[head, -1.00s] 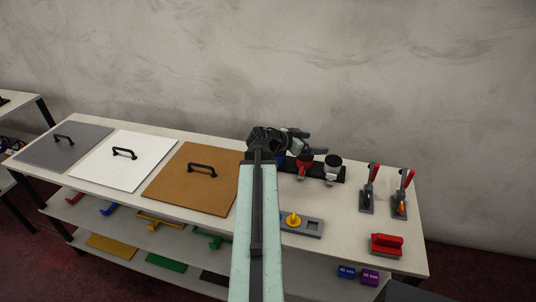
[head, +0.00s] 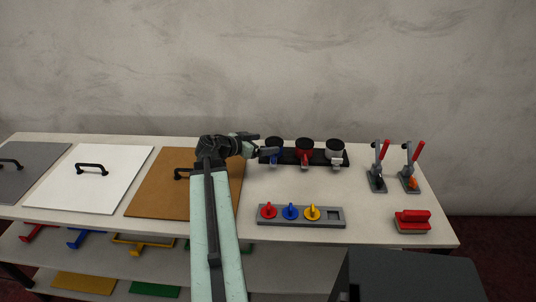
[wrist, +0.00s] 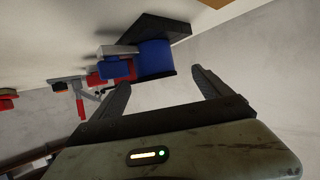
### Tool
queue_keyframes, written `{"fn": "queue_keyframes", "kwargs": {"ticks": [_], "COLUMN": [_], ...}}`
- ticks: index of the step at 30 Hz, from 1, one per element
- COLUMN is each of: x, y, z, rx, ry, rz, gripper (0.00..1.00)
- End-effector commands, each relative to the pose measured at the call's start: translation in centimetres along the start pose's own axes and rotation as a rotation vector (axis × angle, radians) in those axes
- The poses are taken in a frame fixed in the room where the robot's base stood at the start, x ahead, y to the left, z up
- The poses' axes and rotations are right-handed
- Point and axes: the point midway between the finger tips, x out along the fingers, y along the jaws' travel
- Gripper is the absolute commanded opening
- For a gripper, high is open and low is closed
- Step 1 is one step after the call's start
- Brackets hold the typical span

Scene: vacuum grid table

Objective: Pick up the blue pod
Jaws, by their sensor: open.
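The blue pod (head: 273,158) sits at the left end of a black rack (head: 320,160) in the head view, with a black top and a pale handle-like part on its front. In the wrist view the blue pod (wrist: 155,58) appears upside down, just beyond and between the two fingertips. My gripper (head: 262,144) is open and comes in from the left, close beside the pod; part of the pod is hidden behind it. The wrist view shows my gripper (wrist: 160,80) with both fingers apart and nothing held. I cannot tell whether a finger touches the pod.
A red pod (head: 304,151) and a white pod (head: 335,153) share the rack to the right. A grey holder (head: 335,217) with red, blue and yellow knobs lies in front. Two red-handled clamps (head: 378,165) and a red block (head: 412,220) stand right. A brown panel (head: 150,200) lies left.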

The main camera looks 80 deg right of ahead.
Motion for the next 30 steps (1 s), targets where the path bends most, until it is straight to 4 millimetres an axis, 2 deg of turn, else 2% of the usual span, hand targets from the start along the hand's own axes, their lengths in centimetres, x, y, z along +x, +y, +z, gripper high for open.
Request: {"fn": "queue_keyframes", "kwargs": {"ticks": [4, 9, 14, 22, 29, 30], "x": [0.7, 2.8, 3.3, 7.7, 8.0, 8.0], "y": [0.1, 0.1, 0.2, 0.6, 0.7, 0.7], "z": [0.0, 0.1, 0.0, 0.2, -0.1, -0.1], "rx": [0.001, 0.001, 0.001, 0.001, 0.001, 0.001], "ry": [0.000, -0.001, -0.001, 0.000, 0.000, 0.000], "rz": [0.003, 0.004, 0.003, 0.005, 0.003, 0.003], "gripper": [0.88, 0.88, 0.88, 0.88, 0.88, 0.80]}}
